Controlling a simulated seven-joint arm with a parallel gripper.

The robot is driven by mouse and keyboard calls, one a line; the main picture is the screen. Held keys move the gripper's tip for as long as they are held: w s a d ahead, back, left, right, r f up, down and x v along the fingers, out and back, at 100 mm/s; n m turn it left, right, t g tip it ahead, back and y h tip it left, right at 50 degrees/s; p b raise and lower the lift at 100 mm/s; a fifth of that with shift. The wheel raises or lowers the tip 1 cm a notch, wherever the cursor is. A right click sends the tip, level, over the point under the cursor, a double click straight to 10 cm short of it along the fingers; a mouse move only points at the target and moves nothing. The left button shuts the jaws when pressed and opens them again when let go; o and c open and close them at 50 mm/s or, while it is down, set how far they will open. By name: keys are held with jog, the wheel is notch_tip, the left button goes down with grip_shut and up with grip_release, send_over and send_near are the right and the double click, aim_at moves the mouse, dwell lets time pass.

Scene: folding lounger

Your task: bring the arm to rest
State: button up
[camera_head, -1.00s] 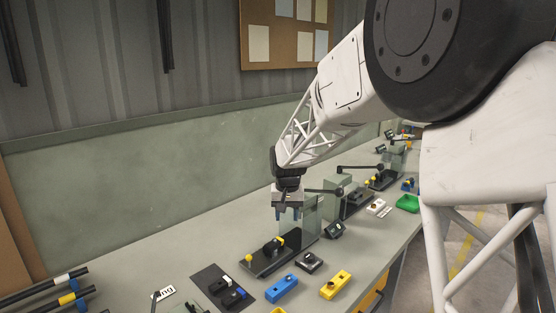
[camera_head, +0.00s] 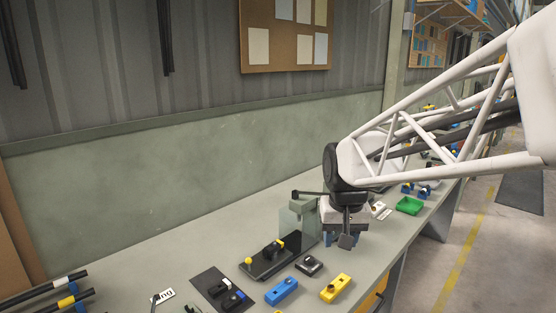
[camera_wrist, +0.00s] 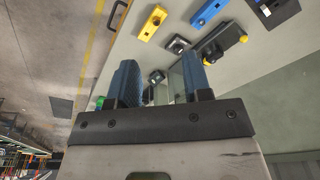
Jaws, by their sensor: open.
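My gripper (camera_head: 342,240) hangs from my arm above the right part of the workbench in the head view, pointing down. In the wrist view, the two blue fingers of my gripper (camera_wrist: 160,82) stand well apart with nothing held between them. Bench items show beyond the fingers, apart from them.
Below and left are a black fixture (camera_head: 268,262) with a clear guard, a blue block (camera_head: 281,291), a yellow block (camera_head: 335,288) and a small dark device (camera_head: 309,265). A green tray (camera_head: 409,206) lies to the right. The bench (camera_head: 190,255) is bare toward the wall.

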jog(key=s+d+f, duration=0.1)
jog(key=s+d, duration=0.1)
jog(key=s, duration=0.8)
jog(key=s+d+f+t, duration=0.1)
jog(key=s+d, duration=0.2)
jog(key=s, duration=0.8)
jog(key=shift+f, duration=0.25)
